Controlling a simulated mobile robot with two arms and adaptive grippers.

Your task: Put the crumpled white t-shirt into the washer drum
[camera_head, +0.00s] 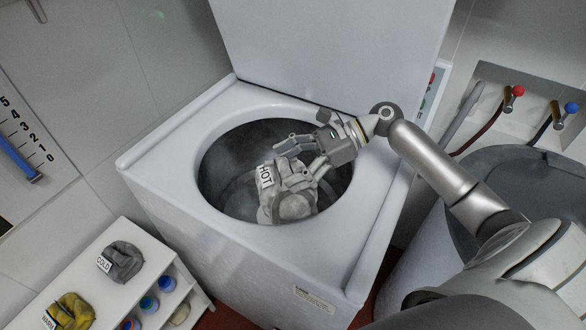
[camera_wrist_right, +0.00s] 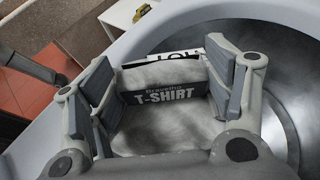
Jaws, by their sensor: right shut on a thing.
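The crumpled white t-shirt (camera_head: 290,203), with a "HOT" label on it, is at the opening of the washer drum (camera_head: 232,160) in the head view. My right gripper (camera_head: 303,158) is shut on the t-shirt and holds it over or within the round opening. In the right wrist view the t-shirt (camera_wrist_right: 165,120), with a "T-SHIRT" print, sits between the two fingers of my right gripper (camera_wrist_right: 165,95). The metal drum wall (camera_wrist_right: 275,80) shows to its right. How deep the shirt hangs cannot be told. My left gripper is not in view.
The washer lid (camera_head: 330,45) stands open behind the opening. A white shelf (camera_head: 150,265) at lower left bears a grey "COLD" garment (camera_head: 122,262) and a yellow "WARM" garment (camera_head: 70,312). A grey tub (camera_head: 510,190) stands at right, below red and blue taps (camera_head: 515,92).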

